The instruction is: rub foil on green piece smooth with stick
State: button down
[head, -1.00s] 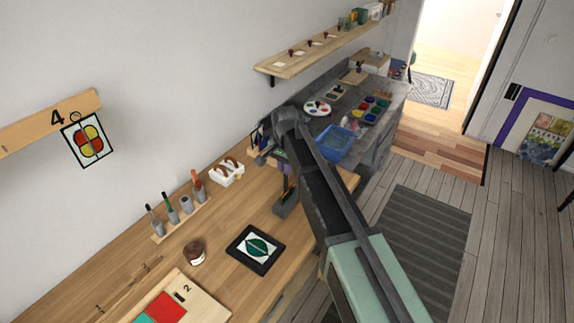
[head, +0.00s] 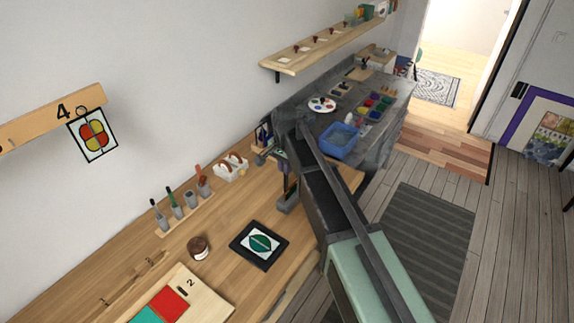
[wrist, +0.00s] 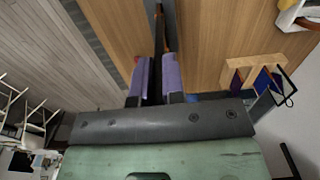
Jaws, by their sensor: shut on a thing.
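The green piece (head: 262,243) is a dark green leaf shape on a white ground inside a black square frame, flat on the wooden bench in the head view. I cannot make out the foil on it at this size. My gripper (wrist: 157,77) has purple finger pads, shut on a dark, slender stick (wrist: 159,38) that sticks out past the fingers in the wrist view.
The wooden bench (head: 125,277) holds a brown jar (head: 199,248), several grey tool cups (head: 190,212), a white caddy (head: 230,167) and a board with red and teal squares (head: 187,295). A blue tray (head: 337,141) sits beyond my arm. Bare wood surrounds the green piece.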

jog(key=shift+s+a, duration=0.15)
jog(key=shift+s, duration=0.15)
jog(key=shift+w, duration=0.1)
jog(key=shift+w+d, duration=0.35)
jog(key=shift+w, duration=0.1)
jog(key=shift+w, duration=0.1)
jog(key=shift+w+d, duration=0.35)
jog(key=shift+w, duration=0.05)
jog(key=shift+w+d, duration=0.4)
jog(key=shift+w, duration=0.2)
jog(key=shift+w, duration=0.1)
jog(key=shift+w+d, duration=0.3)
